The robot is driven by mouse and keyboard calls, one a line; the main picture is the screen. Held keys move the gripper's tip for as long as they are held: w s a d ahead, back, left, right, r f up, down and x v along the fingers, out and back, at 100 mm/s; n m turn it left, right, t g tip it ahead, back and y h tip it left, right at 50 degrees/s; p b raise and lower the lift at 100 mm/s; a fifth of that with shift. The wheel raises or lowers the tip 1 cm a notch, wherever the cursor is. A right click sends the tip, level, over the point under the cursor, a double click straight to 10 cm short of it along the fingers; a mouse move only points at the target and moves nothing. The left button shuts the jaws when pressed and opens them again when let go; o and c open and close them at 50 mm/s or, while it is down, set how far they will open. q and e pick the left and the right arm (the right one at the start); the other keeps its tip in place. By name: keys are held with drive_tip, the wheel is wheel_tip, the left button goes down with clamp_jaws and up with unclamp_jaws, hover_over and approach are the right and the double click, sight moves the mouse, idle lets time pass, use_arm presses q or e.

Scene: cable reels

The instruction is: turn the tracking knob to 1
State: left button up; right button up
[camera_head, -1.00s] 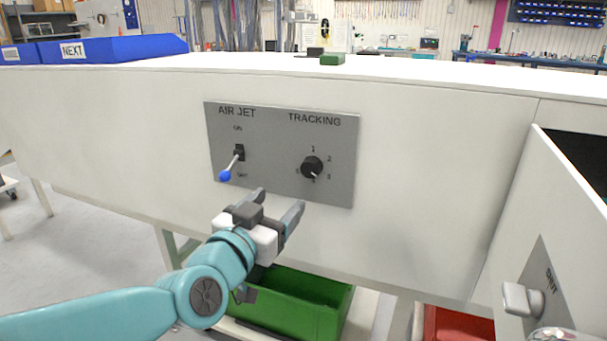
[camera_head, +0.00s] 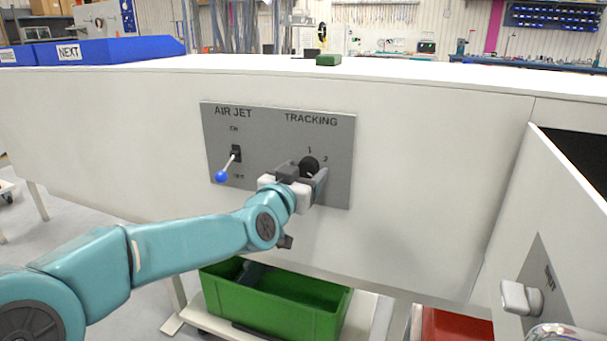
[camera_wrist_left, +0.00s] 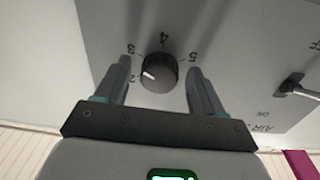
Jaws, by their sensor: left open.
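The tracking knob (camera_head: 309,166) is a round black dial on the grey panel, under the word TRACKING. In the head view my left gripper partly covers it and its lower numbers. In the left wrist view the knob (camera_wrist_left: 159,72) sits between the two open fingers of my left gripper (camera_wrist_left: 160,80), with a gap on each side. Its white pointer mark is on the left of the knob, towards the 2 in that upside-down view. My left gripper (camera_head: 306,178) is at the panel in the head view. My right gripper is not in view.
The AIR JET switch (camera_head: 235,155) with its blue-tipped lever stands left of the knob on the grey panel (camera_head: 265,130). A green bin (camera_head: 275,308) is below. At right, an angled white panel bears a light grey handle (camera_head: 520,297). A blue NEXT bin (camera_head: 110,49) is back left.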

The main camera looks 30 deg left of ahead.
use_arm(q)
drive_tip(key=c, duration=1.1)
drive_tip(key=shift+o, duration=0.2)
drive_tip(key=shift+f, duration=0.1)
